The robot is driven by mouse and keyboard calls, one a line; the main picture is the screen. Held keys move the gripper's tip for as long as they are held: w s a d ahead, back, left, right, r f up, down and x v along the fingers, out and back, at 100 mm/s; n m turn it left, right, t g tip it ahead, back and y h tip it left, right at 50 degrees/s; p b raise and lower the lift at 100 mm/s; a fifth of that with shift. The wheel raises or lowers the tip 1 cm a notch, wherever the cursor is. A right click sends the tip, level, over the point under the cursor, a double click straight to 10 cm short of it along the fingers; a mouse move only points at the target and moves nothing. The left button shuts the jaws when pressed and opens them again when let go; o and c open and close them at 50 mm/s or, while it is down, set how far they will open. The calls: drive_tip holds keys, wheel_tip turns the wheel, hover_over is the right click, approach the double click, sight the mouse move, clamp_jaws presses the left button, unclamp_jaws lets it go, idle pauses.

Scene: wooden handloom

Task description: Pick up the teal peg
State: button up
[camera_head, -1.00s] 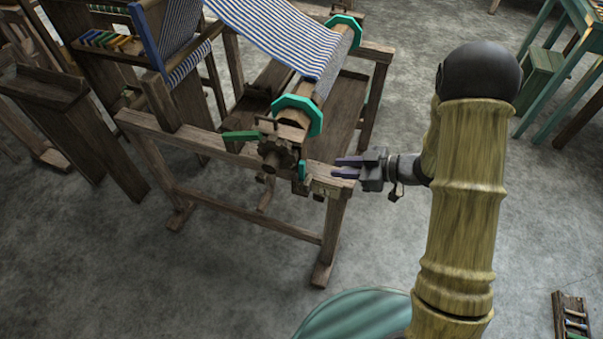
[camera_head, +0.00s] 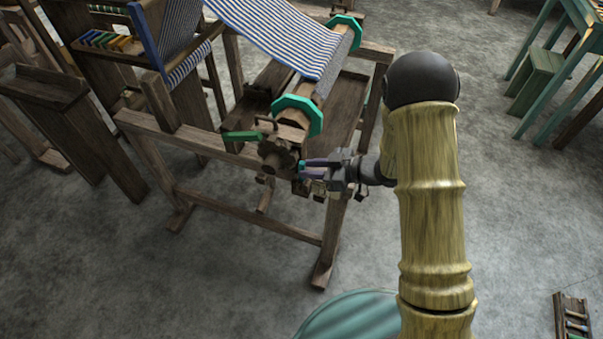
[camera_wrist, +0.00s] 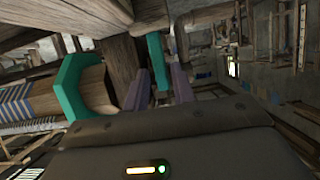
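The teal peg (camera_head: 301,167) is a small upright piece at the front right end of the loom's front rail, just right of the wooden ratchet wheel. It also shows in the wrist view (camera_wrist: 156,58), at the far end of the purple fingers. My gripper (camera_head: 309,168) has reached it from the right, with its fingertips at the peg. In the wrist view, my gripper (camera_wrist: 162,78) has its fingers apart, one on each side of the peg, and the peg appears between the tips.
The wooden ratchet wheel (camera_head: 277,157) and a green lever (camera_head: 240,136) are close left of the peg. A large teal ring (camera_head: 314,116) on the cloth roller stands just above.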

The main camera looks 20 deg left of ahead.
drive_tip(key=shift+x, duration=0.9)
drive_tip(key=shift+r, duration=0.1)
drive_tip(key=shift+w+d, duration=0.1)
clamp_jaws()
drive_tip(key=shift+r, duration=0.1)
wheel_tip(320, 180, up, 18)
drive_tip(key=p, duration=0.2)
drive_tip(key=shift+p, duration=0.35)
